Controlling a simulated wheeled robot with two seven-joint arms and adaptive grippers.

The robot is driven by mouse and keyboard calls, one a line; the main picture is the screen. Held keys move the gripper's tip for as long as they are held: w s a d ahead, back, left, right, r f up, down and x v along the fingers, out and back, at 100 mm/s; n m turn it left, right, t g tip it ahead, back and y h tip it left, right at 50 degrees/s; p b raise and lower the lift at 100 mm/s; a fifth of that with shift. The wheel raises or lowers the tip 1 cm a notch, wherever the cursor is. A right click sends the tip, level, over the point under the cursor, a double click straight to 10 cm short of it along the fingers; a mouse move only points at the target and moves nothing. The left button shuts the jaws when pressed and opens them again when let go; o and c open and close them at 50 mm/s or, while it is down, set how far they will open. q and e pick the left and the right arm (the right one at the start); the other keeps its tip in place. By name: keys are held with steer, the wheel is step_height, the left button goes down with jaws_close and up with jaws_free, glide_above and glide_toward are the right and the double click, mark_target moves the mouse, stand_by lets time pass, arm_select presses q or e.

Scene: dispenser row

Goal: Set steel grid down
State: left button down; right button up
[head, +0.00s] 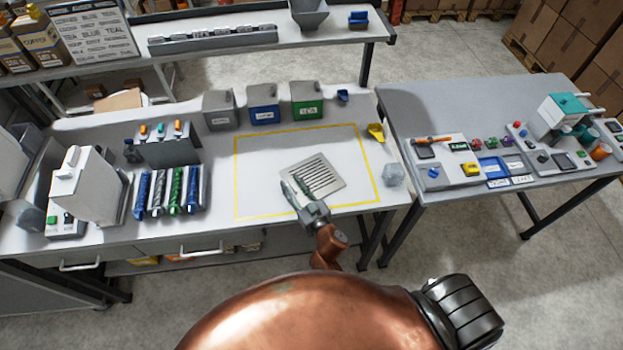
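The steel grid (325,177) is a flat grey square plate with dark slots. It shows inside the yellow outline (236,177) on the white bench (215,225), in the right half of that area, turned at an angle to the outline. My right gripper (292,188) is at the grid's near left edge and overlaps it in the picture. Its fingers are small and dark here, so I cannot tell whether they are closed on the edge. I also cannot tell whether the grid rests on the bench or is slightly above it. My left gripper is not in view.
Grey, blue (264,115) and green (307,100) bins stand behind the outline. A yellow scoop (376,132) and a clear faceted piece (393,174) are to its right. Several coloured tubes (175,192) and a white machine (86,186) are to the left. The outline's left half is clear.

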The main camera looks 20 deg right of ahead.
jaws_close()
stand_by(0.3)
steer(key=shift+r, duration=0.1)
